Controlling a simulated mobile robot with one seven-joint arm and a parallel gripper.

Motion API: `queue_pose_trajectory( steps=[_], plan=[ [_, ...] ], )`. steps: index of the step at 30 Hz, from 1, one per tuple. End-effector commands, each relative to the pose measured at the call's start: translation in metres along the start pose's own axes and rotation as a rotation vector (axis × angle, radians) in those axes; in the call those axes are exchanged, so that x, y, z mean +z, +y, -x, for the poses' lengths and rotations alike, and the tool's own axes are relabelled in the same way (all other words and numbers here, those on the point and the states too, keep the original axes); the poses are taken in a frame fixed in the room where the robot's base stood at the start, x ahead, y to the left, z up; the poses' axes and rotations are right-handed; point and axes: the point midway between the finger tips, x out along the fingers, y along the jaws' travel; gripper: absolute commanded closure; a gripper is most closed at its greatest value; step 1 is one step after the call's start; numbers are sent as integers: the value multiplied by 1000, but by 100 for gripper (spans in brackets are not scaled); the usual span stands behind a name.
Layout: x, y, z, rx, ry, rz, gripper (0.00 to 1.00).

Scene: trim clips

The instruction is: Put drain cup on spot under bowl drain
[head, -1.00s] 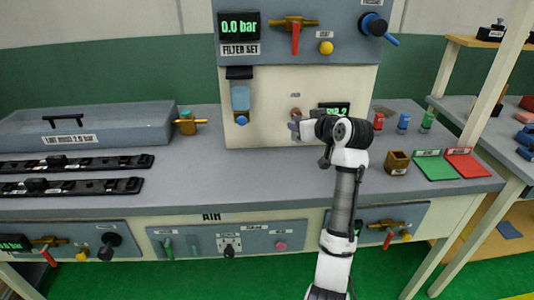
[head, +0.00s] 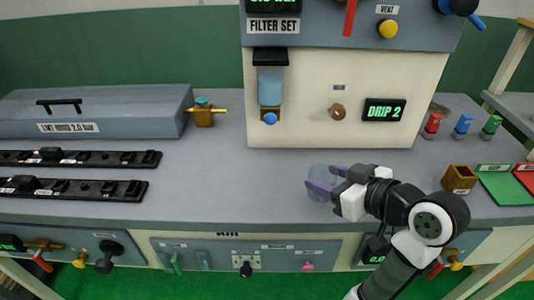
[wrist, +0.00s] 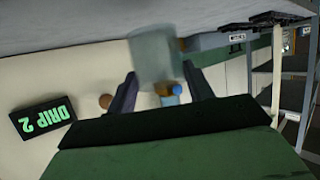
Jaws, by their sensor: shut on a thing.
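The drain cup (head: 321,181) is a translucent bluish cup, and it also shows blurred in the wrist view (wrist: 155,55). My gripper (head: 326,183) is shut on it with its purple fingers, in front of the white panel and over the grey bench. The clear blue filter bowl (head: 270,87) hangs on the panel, up and left of the cup. Its drain (head: 270,118) has a brass body and a blue knob; that knob shows beyond the cup in the wrist view (wrist: 177,89). I see no clear mark on the bench under the drain.
The bench (head: 225,180) is bare below the bowl. A "DRIP 2" display (head: 385,110) and a brown round fitting (head: 338,111) are on the panel. A brown open box (head: 459,179) stands right of my arm. Black rails (head: 75,189) lie at left.

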Motion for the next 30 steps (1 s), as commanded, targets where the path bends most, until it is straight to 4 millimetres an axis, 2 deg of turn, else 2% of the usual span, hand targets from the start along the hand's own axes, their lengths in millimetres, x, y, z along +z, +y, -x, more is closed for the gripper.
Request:
queue_pose_trajectory(
  steps=[15,18,24,30],
  plan=[
    [-55,-2,-122,-6,0,1,74],
    [-62,-1,-141,-4,-1,2,74],
    [-67,-1,-159,-2,1,1,74],
    [-46,0,-168,-1,-1,-5,74]
  ],
)
